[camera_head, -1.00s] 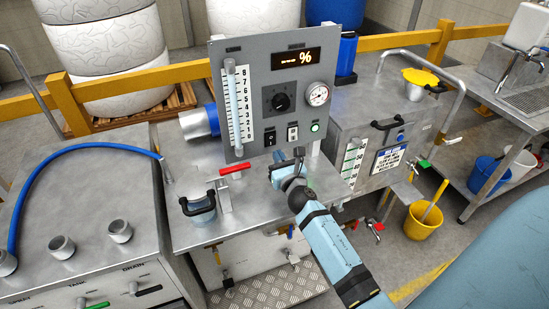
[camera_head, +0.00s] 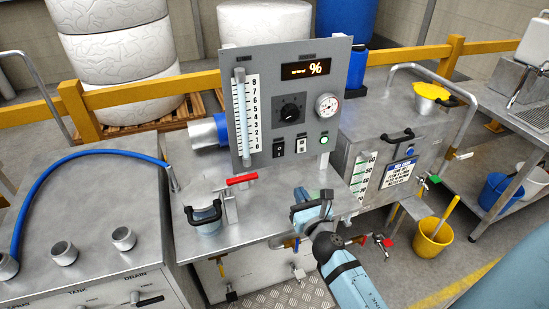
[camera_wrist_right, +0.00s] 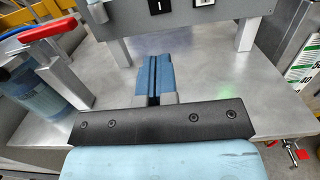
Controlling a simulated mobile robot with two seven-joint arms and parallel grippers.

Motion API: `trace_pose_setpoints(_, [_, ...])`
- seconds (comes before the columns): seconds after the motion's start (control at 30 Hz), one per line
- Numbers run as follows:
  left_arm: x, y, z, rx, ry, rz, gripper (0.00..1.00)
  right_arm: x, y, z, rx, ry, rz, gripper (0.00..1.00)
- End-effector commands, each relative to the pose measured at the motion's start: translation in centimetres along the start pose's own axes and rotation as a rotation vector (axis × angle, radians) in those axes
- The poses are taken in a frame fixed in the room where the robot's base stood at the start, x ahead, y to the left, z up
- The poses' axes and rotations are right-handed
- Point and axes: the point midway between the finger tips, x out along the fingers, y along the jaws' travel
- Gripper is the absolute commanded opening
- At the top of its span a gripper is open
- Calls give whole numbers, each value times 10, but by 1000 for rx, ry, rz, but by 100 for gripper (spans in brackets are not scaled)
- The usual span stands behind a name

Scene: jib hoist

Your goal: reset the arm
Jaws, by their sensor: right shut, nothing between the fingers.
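My right gripper (camera_head: 311,207) is in front of the grey control panel (camera_head: 290,100), over the front right part of the steel bench top (camera_head: 260,205). In the right wrist view its two blue fingers (camera_wrist_right: 153,78) lie together with nothing between them, pointing toward the foot of the panel. The gripper is apart from the panel's switches and dial. My left gripper does not show in either view.
A red-handled valve (camera_head: 241,180) and a lidded clear cup (camera_head: 207,216) stand left of my right gripper. A steel tank (camera_head: 385,130) with a scale stands to the right. A blue hose (camera_head: 75,160) arches at left. A yellow bucket (camera_head: 432,236) stands on the floor.

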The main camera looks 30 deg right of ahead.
Motion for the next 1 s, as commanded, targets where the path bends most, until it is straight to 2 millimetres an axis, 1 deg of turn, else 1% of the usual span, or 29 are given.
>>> trace_pose_setpoints(0.17, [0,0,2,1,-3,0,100,0,0,0,2,0,0,0])
trace_pose_setpoints(0.23, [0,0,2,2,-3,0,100,-2,1,-2,33,6,2,0])
trace_pose_setpoints(0.27, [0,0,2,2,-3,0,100,-3,2,-3,65,11,4,0])
trace_pose_setpoints(0.37, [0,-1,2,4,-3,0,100,-14,9,-13,281,49,8,0])
trace_pose_setpoints(0.47, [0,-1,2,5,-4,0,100,-33,23,-30,656,127,1,0])
trace_pose_setpoints(0.5, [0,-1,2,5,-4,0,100,-43,29,-40,831,170,-13,0])
trace_pose_setpoints(0.57, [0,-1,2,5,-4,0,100,-59,40,-53,1103,241,-47,0])
trace_pose_setpoints(0.6, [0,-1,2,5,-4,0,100,-71,48,-62,1281,290,-80,0])
trace_pose_setpoints(0.67, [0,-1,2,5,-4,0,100,-89,59,-76,1539,367,-144,0])
trace_pose_setpoints(0.7, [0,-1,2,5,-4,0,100,-102,68,-84,1704,417,-196,0])
trace_pose_setpoints(0.8, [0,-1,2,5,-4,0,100,-132,86,-102,2055,528,-351,0])
trace_pose_setpoints(0.9, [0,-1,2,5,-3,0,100,-161,102,-116,2334,617,-529,0])
trace_pose_setpoints(1.0, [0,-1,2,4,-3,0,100,-189,117,-126,2561,686,-728,0])
